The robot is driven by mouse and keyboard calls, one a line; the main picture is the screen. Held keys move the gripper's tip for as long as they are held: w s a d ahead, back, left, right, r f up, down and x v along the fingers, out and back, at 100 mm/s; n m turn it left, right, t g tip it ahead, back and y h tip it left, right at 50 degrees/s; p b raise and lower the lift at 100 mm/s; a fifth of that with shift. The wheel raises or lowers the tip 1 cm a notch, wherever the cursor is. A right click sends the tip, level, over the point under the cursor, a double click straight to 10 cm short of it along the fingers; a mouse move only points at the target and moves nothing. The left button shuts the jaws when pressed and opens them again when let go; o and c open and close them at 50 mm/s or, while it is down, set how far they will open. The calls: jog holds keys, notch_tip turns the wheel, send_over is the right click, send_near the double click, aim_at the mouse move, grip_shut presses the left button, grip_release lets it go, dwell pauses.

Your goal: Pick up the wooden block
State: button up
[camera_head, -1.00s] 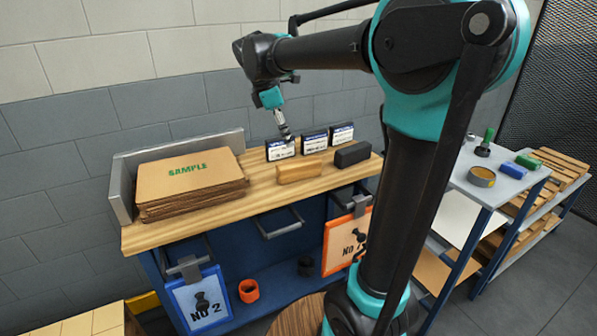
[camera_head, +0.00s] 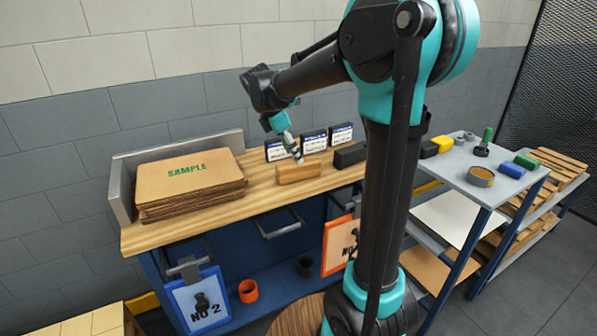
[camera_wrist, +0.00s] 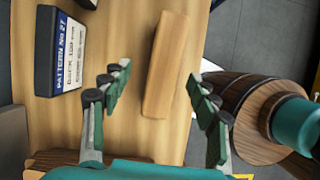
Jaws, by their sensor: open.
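The wooden block (camera_head: 298,173) is a long light-brown bar lying on the wooden bench top (camera_head: 205,211), in front of the pattern boxes. My gripper (camera_head: 298,158) is just above the block in the head view, and its fingers hide a little of the block's back edge. In the wrist view the block (camera_wrist: 166,65) lies lengthwise between and beyond the two open fingers of my gripper (camera_wrist: 155,87). The fingers are apart from it, with a gap on each side, and hold nothing.
A black block (camera_head: 350,154) lies right of the wooden block. Pattern boxes (camera_head: 314,141) stand behind; one (camera_wrist: 61,52) shows left in the wrist view. A cardboard stack marked SAMPLE (camera_head: 190,172) is at left. A grey side table (camera_head: 450,171) with small items stands at right.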

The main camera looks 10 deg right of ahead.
aim_at(299, 170)
jog(key=shift+s+x, duration=0.1)
jog(key=shift+x, duration=1.25)
jog(key=shift+s+x, duration=0.15)
jog(key=shift+x, duration=1.25)
grip_shut()
